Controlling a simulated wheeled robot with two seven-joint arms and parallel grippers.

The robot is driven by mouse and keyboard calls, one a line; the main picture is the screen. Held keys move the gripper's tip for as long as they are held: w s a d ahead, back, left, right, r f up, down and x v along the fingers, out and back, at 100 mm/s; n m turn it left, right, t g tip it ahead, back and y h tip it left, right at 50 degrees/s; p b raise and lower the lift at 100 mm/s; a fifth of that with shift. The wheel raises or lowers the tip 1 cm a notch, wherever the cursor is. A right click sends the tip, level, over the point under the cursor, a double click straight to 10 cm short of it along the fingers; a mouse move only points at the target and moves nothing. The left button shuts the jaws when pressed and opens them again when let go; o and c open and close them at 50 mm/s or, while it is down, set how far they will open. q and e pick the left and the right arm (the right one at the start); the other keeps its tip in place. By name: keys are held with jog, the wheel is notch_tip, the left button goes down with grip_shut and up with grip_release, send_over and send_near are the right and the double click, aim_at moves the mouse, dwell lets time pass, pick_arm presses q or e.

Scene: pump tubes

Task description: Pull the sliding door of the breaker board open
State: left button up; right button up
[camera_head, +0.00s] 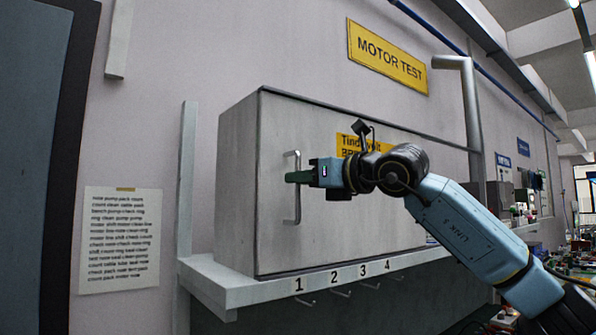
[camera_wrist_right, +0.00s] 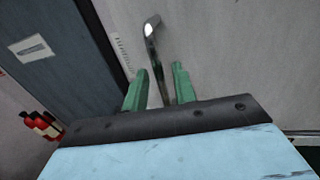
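The breaker board (camera_head: 238,185) is a large grey metal cabinet on a shelf against the wall. Its front sliding door (camera_head: 345,240) covers the face in view and looks shut. A silver vertical bar handle (camera_head: 297,208) is on the door's left part. My right gripper (camera_head: 290,177) reaches in from the right, its green fingers at the handle's middle. In the right wrist view, the handle (camera_wrist_right: 152,42) runs between the two green fingers of the right gripper (camera_wrist_right: 160,70), with a visible gap on the right side. My left gripper is not in view.
The shelf (camera_head: 222,277) has numbered hooks along its front edge. A yellow "MOTOR TEST" sign (camera_head: 387,56) and a grey pipe (camera_head: 470,100) are on the wall. A paper notice (camera_head: 119,240) hangs at left. A red fire extinguisher (camera_wrist_right: 42,125) shows in the wrist view.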

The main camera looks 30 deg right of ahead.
jog(key=shift+x, duration=0.9)
jog(key=shift+c, duration=0.2)
grip_shut()
